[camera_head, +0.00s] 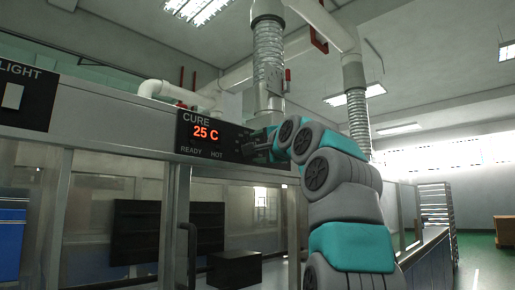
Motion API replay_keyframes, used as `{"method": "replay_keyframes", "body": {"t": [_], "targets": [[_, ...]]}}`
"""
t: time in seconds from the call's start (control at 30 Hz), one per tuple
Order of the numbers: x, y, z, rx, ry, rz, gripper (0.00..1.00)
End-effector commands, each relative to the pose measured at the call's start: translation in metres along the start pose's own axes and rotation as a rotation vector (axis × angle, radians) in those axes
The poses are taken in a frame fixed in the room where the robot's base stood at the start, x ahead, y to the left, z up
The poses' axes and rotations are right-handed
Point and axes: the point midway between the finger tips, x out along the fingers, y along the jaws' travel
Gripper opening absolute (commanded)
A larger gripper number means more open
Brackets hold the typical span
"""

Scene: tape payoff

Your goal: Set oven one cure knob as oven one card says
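The cure panel (208,160) is a black plate on the oven's upper front, left of centre. It reads "CURE" at the top, "25 C" in red digits, and "READY" and "HOT" below. My gripper (256,146) is at the panel's right end, small and dark against it. I cannot tell whether it touches anything or whether its fingers are open. No cure knob can be made out; the gripper and wrist cover the panel's right part. No oven card can be made out in this view.
A black plate marked "LIGHT" (27,95) with a pale switch is at the far left. Below are glass doors with a dark vertical handle (190,252). Ribbed ducts (269,55) hang above. My arm fills the right of centre. Open floor (485,258) shows at far right.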

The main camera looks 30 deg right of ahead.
Motion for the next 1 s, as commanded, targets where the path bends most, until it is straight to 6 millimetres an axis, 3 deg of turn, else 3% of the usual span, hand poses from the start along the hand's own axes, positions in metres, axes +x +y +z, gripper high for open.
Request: {"method": "replay_keyframes", "body": {"t": [0.27,0.8,1.0], "targets": [[-0.012,0.001,0.001,0.001,0.0,0.0,0.68],[-0.07,0.001,0.001,0.002,-0.002,0.0,0.68],[-0.077,0.001,0.0,0.001,-0.001,0.0,0.68]]}}
